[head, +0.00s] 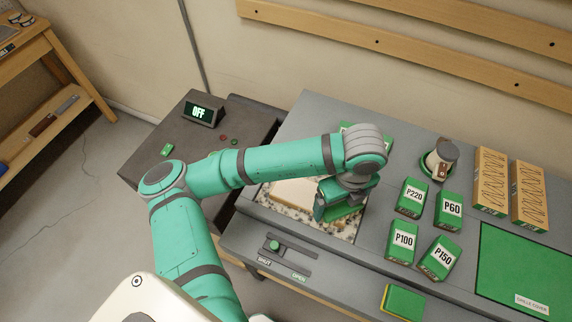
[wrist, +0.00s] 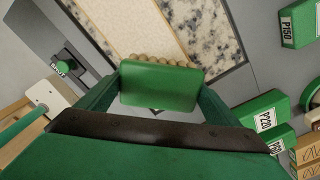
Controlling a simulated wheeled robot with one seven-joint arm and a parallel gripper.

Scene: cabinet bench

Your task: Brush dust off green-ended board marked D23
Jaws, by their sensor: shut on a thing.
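My gripper (head: 340,208) is shut on a green-backed brush (wrist: 162,86), which has a row of tan bristle tufts along its far edge. A pale wooden board (head: 293,191) lies on a speckled stone panel (head: 270,206) to the left of the gripper in the head view. In the wrist view the board (wrist: 125,25) lies just beyond the brush, and the bristles appear at its near end. I cannot tell whether they touch it. No green end or D23 mark on the board is visible; my gripper and brush hide part of it.
Green blocks marked P220 (head: 411,196), P60 (head: 450,209), P100 (head: 403,240) and P150 (head: 439,258) stand to the right. A green-knobbed slider (head: 274,245) is at the front. A display reading OFF (head: 199,112) stands at the left. A green panel (head: 520,270) lies far right.

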